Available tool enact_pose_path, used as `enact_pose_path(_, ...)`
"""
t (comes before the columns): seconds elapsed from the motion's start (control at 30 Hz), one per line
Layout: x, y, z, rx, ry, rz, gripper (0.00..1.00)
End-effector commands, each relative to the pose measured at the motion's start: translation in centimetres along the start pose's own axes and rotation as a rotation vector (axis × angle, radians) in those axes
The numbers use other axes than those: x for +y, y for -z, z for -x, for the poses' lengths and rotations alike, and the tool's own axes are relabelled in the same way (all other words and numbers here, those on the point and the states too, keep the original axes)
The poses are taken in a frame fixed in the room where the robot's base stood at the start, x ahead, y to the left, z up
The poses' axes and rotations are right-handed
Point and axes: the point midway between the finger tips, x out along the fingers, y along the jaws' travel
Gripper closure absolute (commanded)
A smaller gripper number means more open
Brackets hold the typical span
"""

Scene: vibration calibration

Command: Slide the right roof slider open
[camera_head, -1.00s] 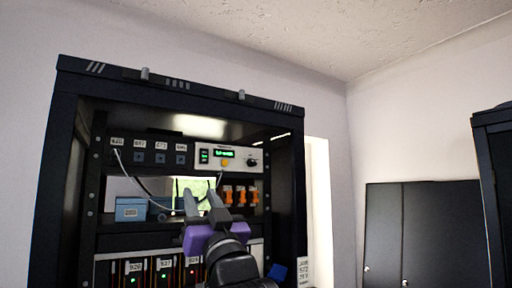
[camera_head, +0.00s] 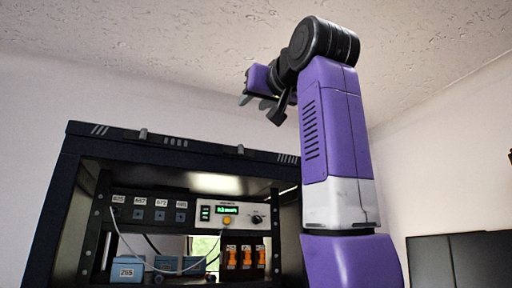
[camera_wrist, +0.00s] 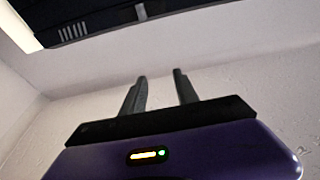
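The black rack cabinet (camera_head: 55,215) has two small grey sliders on its roof edge. The right roof slider (camera_head: 240,149) stands up between the middle and right vent slots; the left roof slider (camera_head: 143,134) is further left. My gripper (camera_head: 258,106) is raised above the roof edge, near the right slider in the picture, and empty. In the wrist view my gripper (camera_wrist: 160,78) has its two fingers apart. One grey slider (camera_wrist: 140,12) shows on the dark roof edge beyond the fingers, touching neither; I cannot tell which one it is.
Inside the rack are a panel with a green display (camera_head: 228,212), orange switches (camera_head: 246,257) and a blue box (camera_head: 127,269). A dark cabinet (camera_head: 450,262) stands at the lower right.

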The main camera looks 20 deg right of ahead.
Motion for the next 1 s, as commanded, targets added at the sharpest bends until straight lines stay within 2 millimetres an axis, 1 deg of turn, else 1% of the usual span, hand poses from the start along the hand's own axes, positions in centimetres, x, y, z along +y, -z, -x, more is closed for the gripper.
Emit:
enact_pose_path(0.03,0.1,-1.9,-0.6,-0.07,-0.001,-0.002,0.64)
enact_pose_path(0.1,0.1,-4.2,-1.1,-0.15,-0.003,-0.004,0.64)
enact_pose_path(0.2,0.1,-6.0,-1.0,-0.224,-0.004,-0.006,0.64)
enact_pose_path(0.3,0.2,-6.8,-0.9,-0.26,-0.005,-0.008,0.64)
enact_pose_path(0.37,0.2,-7.1,-1.2,-0.27,-0.006,-0.008,0.64)
enact_pose_path(0.47,0.2,-7.3,-2.3,-0.273,-0.006,-0.009,0.64)
enact_pose_path(0.7,0.2,-8.2,-5.9,-0.271,-0.007,-0.008,0.64)
enact_pose_path(0.8,0.2,-8.5,-7.0,-0.269,-0.007,-0.008,0.64)
enact_pose_path(0.9,0.2,-8.8,-7.8,-0.268,-0.007,-0.008,0.64)
enact_pose_path(1.0,0.2,-9.1,-8.2,-0.268,-0.007,-0.008,0.64)
